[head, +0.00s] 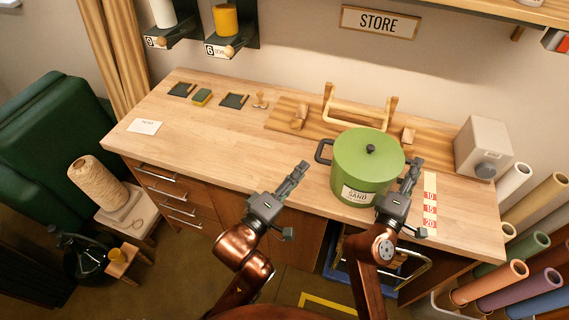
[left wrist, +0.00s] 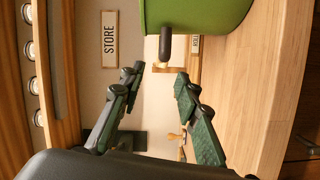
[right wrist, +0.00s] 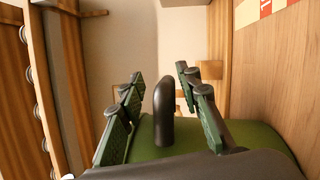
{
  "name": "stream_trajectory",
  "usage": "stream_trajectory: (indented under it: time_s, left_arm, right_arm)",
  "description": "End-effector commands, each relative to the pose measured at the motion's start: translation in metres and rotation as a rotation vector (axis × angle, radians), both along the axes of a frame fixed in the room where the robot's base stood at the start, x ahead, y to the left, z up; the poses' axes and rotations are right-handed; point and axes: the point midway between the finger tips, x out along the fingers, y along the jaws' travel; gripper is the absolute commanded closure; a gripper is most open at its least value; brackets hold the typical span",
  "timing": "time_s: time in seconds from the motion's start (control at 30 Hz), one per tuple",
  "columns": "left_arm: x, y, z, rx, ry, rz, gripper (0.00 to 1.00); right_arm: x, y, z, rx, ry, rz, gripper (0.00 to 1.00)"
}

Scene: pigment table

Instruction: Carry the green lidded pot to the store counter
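The green lidded pot (head: 361,176) appears to stand upright on the wooden store counter (head: 230,147), near its front edge, below the STORE sign (head: 379,22). It has a black lid knob, dark side handles and a SAND label. My right gripper (head: 412,172) is at its right handle. In the right wrist view that handle (right wrist: 163,112) lies between the open fingers, with gaps on both sides. My left gripper (head: 301,168) is open and empty, left of the pot. In the left wrist view the left handle (left wrist: 166,43) lies just beyond its fingertips.
A wooden board with a rail (head: 357,111) lies behind the pot. A grey box (head: 483,147) and a red-marked strip (head: 430,205) are to the right. Small dark trays (head: 234,101), a sponge (head: 202,97) and a card (head: 145,127) lie left. The counter's left middle is clear.

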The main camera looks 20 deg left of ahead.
Motion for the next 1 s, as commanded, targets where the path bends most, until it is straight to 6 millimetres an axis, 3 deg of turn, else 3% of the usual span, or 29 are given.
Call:
stream_trajectory:
  time_s: [0.37,0.8,1.0]
  left_arm:
    - [-0.008,0.001,0.000,-0.003,0.000,-0.003,0.70]
    - [-0.008,0.002,0.000,-0.003,0.000,-0.003,0.70]
    - [-0.008,0.001,0.000,-0.003,0.000,-0.003,0.70]
  right_arm:
    - [-0.008,0.003,-0.002,0.000,0.001,0.001,0.69]
    - [-0.087,0.029,-0.010,0.003,0.002,0.000,0.69]
    - [-0.108,0.037,-0.012,-0.001,0.001,0.000,0.69]
